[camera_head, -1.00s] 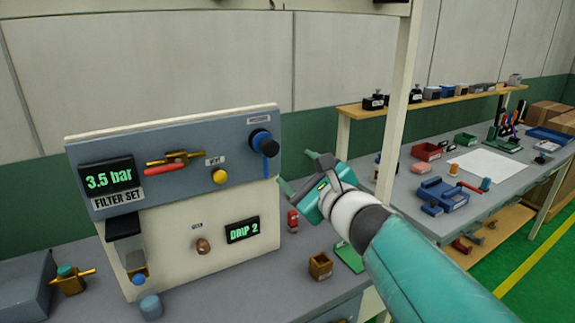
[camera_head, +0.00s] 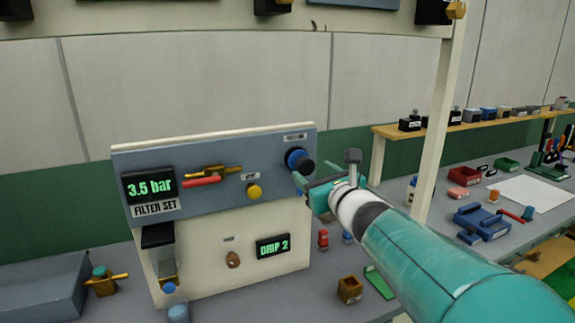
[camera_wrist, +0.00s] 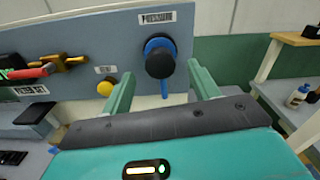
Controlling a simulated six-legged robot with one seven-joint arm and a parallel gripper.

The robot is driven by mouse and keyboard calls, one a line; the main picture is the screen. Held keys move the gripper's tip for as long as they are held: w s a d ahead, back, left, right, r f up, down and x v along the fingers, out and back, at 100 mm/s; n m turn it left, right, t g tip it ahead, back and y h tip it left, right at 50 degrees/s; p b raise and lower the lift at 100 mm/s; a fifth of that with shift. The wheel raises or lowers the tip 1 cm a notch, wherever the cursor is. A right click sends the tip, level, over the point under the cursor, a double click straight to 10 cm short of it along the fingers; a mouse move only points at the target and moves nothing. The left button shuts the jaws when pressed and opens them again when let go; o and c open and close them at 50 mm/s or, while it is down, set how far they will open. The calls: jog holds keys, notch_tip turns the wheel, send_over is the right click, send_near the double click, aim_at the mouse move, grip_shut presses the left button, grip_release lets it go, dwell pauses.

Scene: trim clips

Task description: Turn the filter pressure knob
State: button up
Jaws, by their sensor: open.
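The filter pressure knob (camera_head: 298,160) is a black round knob with a blue ring, at the upper right of the panel (camera_head: 221,171). In the wrist view the knob (camera_wrist: 160,58) sits just beyond and between my open fingertips, under a "PRESSURE" label (camera_wrist: 158,18), with a blue pointer hanging down. My gripper (camera_head: 303,176) is open and empty, with its teal fingers (camera_wrist: 158,80) one on each side of the knob's line. I cannot tell if either finger touches it. The display (camera_head: 149,187) reads 3.5 bar above a "FILTER SET" label.
A red-handled brass valve (camera_head: 205,177) and a yellow button (camera_head: 254,191) lie left of the knob. A lower display (camera_head: 273,247) reads DRIP 2. A cream post (camera_head: 437,130) stands right of my arm. Bins and tools lie on the right bench (camera_head: 425,180).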

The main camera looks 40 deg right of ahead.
aim_at(307, 167)
jog(key=x, duration=0.5)
jog(key=shift+w+d, duration=0.1)
jog(key=shift+w, duration=0.3)
jog(key=c, duration=1)
jog(key=shift+o, duration=0.2)
jog(key=shift+n, duration=0.8)
jog(key=o, duration=1)
jog(key=shift+c, duration=0.2)
jog(key=v, duration=1.4)
jog(key=shift+w, duration=0.1)
